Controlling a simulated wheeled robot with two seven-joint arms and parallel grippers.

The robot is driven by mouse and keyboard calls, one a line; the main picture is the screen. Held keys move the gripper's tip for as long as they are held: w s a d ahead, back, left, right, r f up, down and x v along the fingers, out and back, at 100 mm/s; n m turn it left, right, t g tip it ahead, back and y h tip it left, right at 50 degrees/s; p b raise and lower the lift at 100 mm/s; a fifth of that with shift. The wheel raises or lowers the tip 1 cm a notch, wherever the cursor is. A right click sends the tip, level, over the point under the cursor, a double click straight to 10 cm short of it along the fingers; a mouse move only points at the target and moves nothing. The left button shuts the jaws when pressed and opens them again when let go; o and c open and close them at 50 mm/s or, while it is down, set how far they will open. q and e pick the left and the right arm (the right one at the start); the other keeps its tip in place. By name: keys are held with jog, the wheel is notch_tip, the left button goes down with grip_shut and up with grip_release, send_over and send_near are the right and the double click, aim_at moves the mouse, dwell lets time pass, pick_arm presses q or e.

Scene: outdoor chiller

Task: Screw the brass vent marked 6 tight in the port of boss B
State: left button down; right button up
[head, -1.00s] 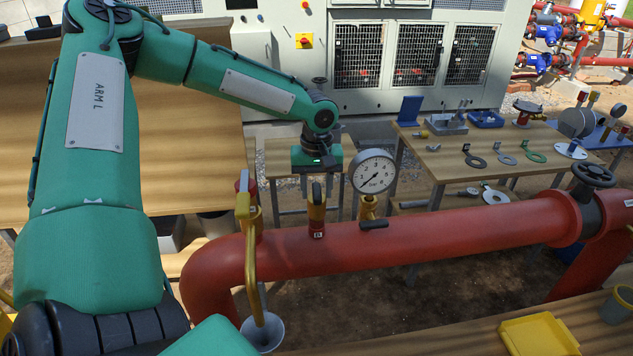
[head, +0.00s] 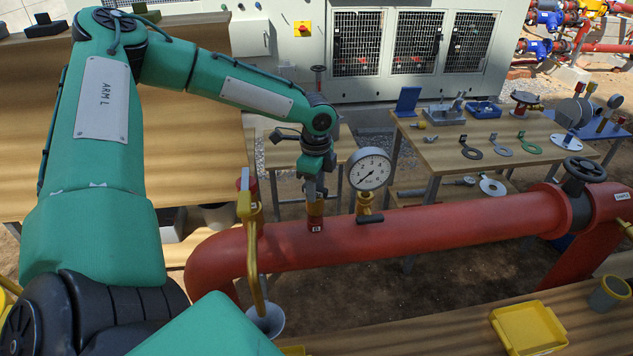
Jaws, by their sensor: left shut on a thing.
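Boss B (head: 316,227) stands on top of the red pipe, just left of the pressure gauge, with a small letter plate on its front. The brass vent (head: 316,208) shows as a yellow-brown piece at the top of this boss. My left gripper (head: 314,196) comes down from above and is shut on the vent, its fingers close over the boss. The fingers hide much of the vent, and its number cannot be read. I cannot tell how deep it sits in the port. My right gripper is not in view.
The round pressure gauge (head: 369,170) stands close to the right of boss B, with a black lever below it. A yellow bent tube (head: 255,262) ends in a funnel at left. A black handwheel (head: 585,170) tops the pipe at right. A yellow tray (head: 528,327) lies front right.

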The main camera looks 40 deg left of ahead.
pick_arm(q)
jog(key=m, duration=0.6)
jog(key=shift+w+r, duration=0.1)
jog(key=shift+r, duration=0.05)
jog(key=c, duration=1)
grip_release()
jog(key=shift+a, duration=0.1)
jog(key=shift+o, duration=1.3)
jog(key=shift+a, duration=0.1)
jog(key=shift+o, duration=0.4)
